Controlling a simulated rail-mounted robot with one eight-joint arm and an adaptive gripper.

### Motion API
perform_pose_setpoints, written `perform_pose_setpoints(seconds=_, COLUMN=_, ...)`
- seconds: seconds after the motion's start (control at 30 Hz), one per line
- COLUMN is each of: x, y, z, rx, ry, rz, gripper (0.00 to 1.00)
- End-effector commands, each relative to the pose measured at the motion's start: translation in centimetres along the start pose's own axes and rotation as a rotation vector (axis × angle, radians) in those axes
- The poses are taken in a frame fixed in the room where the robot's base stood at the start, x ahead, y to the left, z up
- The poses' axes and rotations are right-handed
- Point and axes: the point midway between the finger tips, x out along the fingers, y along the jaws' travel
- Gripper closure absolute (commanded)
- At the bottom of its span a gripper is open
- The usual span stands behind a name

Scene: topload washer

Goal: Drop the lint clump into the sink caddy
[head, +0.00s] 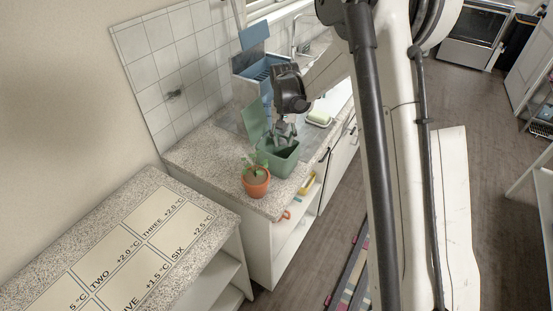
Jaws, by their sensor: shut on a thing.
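The sink caddy (277,158) is a green open-topped bin on the speckled counter, with its green lid (254,119) standing up at the back left. My gripper (283,137) points down at the caddy's opening, its fingers over or just inside the rim; I cannot tell the exact depth. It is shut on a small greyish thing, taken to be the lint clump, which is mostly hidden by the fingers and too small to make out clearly.
A plant in an orange pot (256,182) stands just in front of the caddy, near the counter edge. A blue open-lidded container (254,68) stands behind. A soap dish (319,118) lies to the right. A labelled counter (110,255) is at the lower left.

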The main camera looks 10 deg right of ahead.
Motion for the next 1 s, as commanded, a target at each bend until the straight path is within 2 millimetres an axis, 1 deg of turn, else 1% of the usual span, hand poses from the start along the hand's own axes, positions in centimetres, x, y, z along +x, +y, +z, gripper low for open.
perform_pose_setpoints(seconds=0.27, x=0.2, y=0.0, z=0.0, rx=0.0, ry=0.0, rz=0.0, gripper=0.87)
perform_pose_setpoints(seconds=0.3, x=0.2, y=0.0, z=0.0, rx=0.0, ry=0.0, rz=0.0, gripper=0.71)
perform_pose_setpoints(seconds=0.43, x=0.2, y=0.0, z=0.0, rx=0.0, ry=0.0, rz=0.0, gripper=0.54)
perform_pose_setpoints(seconds=0.67, x=0.1, y=0.0, z=0.0, rx=0.0, ry=0.0, rz=0.0, gripper=0.54)
perform_pose_setpoints(seconds=0.77, x=-0.2, y=0.0, z=0.0, rx=0.0, ry=0.0, rz=0.0, gripper=0.54)
perform_pose_setpoints(seconds=0.87, x=-1.2, y=0.0, z=0.0, rx=0.0, ry=0.0, rz=0.0, gripper=0.54)
perform_pose_setpoints(seconds=1.0, x=-3.6, y=0.0, z=0.0, rx=0.0, ry=0.0, rz=0.0, gripper=0.54)
